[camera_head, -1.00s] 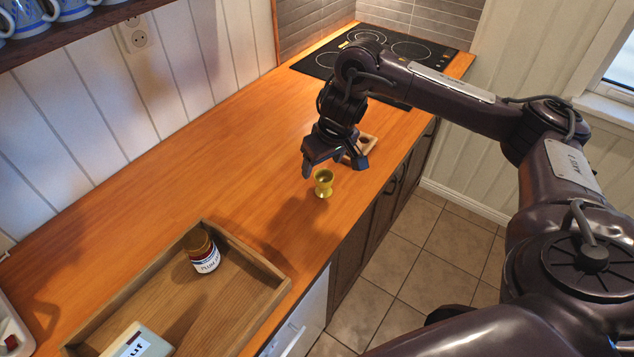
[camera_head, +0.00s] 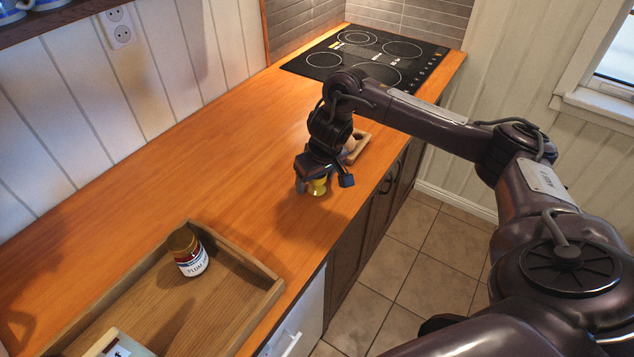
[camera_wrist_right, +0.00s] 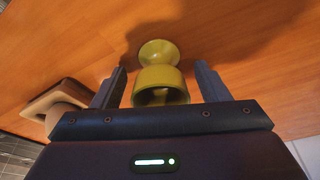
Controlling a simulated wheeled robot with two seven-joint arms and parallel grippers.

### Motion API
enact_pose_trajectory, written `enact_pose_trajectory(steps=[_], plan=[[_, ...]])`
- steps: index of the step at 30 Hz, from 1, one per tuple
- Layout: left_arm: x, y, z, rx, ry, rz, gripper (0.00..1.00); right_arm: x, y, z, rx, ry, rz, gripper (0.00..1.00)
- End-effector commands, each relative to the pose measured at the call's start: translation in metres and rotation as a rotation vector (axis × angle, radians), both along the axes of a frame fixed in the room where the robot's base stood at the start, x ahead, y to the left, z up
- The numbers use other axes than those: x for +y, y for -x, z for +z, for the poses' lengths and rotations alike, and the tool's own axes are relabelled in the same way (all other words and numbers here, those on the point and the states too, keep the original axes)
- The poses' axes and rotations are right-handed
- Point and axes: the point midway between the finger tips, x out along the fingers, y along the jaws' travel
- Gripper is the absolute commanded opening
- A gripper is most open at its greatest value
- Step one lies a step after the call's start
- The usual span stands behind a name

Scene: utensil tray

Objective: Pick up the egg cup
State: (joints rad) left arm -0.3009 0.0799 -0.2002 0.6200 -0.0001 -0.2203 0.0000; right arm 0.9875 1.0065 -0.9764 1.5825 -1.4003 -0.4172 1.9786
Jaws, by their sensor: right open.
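The egg cup (camera_head: 318,187) is yellow-green and stands on the wooden counter, partly hidden by my right gripper (camera_head: 308,188) in the head view. In the right wrist view the egg cup (camera_wrist_right: 160,78) shows its round foot and open bowl. My right gripper (camera_wrist_right: 160,84) is open there, with one finger on each side of the cup's bowl and a gap visible on both sides. My left gripper is not in view.
A wooden tray (camera_head: 255,275) holds a jar (camera_head: 190,254) and a pale box (camera_head: 117,345). A small wooden holder (camera_head: 357,146) stands just behind my right gripper. A black hob (camera_head: 370,58) lies at the far end. The counter left of the cup is clear.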

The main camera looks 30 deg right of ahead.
Motion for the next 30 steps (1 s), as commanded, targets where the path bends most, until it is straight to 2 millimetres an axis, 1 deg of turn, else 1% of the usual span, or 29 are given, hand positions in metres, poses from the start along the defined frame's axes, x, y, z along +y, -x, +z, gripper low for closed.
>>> enact_pose_trajectory(steps=[1, 2, 12, 19, 23, 26, 29, 30], plan=[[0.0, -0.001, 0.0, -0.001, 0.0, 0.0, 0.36, 0.0, 0.0, 0.0, 0.0, 0.0, 0.0, 0.69], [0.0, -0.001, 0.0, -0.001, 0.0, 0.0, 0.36, 0.0, 0.0, 0.0, 0.0, 0.0, 0.0, 0.66], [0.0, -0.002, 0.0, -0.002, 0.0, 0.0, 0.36, 0.0, 0.0, 0.0, 0.0, 0.0, 0.001, 0.21], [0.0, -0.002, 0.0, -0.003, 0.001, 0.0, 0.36, 0.0, 0.0, 0.001, -0.001, 0.0, 0.001, 0.21], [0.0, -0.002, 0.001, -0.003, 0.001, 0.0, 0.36, 0.0, 0.0, 0.006, -0.001, 0.0, 0.001, 0.21], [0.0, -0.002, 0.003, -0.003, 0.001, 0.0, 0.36, 0.0, -0.001, 0.016, -0.004, 0.0, 0.002, 0.21], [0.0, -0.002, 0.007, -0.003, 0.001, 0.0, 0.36, 0.0, -0.001, 0.032, -0.005, 0.0, 0.002, 0.21], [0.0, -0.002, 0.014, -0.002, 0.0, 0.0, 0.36, 0.0, -0.002, 0.045, -0.006, 0.001, 0.001, 0.21]])
